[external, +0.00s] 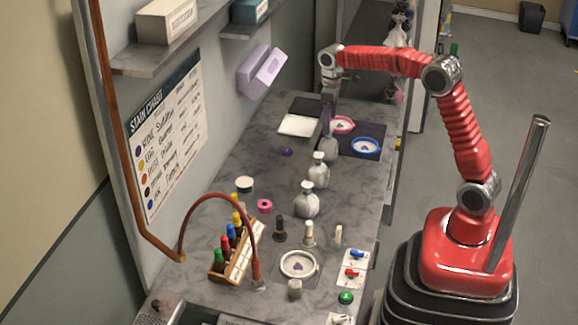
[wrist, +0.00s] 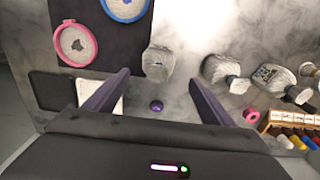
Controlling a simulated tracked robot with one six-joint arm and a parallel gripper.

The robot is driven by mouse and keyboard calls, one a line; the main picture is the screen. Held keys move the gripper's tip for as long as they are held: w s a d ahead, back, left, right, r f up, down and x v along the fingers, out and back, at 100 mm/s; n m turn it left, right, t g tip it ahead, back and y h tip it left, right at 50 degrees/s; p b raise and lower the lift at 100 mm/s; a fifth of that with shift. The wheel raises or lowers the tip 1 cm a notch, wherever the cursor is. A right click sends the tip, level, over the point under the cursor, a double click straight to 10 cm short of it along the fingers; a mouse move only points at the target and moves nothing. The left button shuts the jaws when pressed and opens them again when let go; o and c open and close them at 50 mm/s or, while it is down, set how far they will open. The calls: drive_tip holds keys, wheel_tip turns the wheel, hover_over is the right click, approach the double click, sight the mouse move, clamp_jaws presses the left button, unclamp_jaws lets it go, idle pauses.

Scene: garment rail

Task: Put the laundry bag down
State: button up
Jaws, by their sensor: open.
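Several grey tied bags stand on the marble counter (external: 224,190). The farthest bag (external: 328,150) is upright, right below my gripper (external: 329,124). The other two bags, a middle one (external: 319,172) and a nearer one (external: 306,203), stand in a row toward the camera. In the wrist view, my gripper (wrist: 160,78) has its dark purple fingers spread wide. The farthest bag (wrist: 157,60) shows in the gap just past the fingertips, with no visible contact. I cannot tell which bag the task means.
A dark mat (external: 356,140) carries a pink hoop (external: 342,120) and a blue hoop (external: 366,137). A rack of coloured bottles (external: 237,250) and a curved red tube (external: 205,197) stand nearer.

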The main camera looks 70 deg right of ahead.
drive_tip(key=s+a+r+t, duration=0.2)
drive_tip(key=s+a+r, duration=0.2)
drive_tip(key=s+a, duration=0.3)
drive_tip(key=s+a+r+t, duration=0.1)
drive_tip(key=s+a+r, duration=0.45)
drive_tip(key=a, duration=0.25)
drive_tip(key=s+a+f+t, duration=0.1)
drive_tip(key=s+a+f, duration=0.1)
drive_tip(key=s+a, duration=0.2)
drive_tip(key=s+a+f+t, duration=0.1)
drive_tip(key=s+a+f, duration=0.2)
drive_tip(key=s, duration=0.8)
drive_tip(key=shift+a+t, duration=0.3)
drive_tip(key=shift+a, duration=0.55)
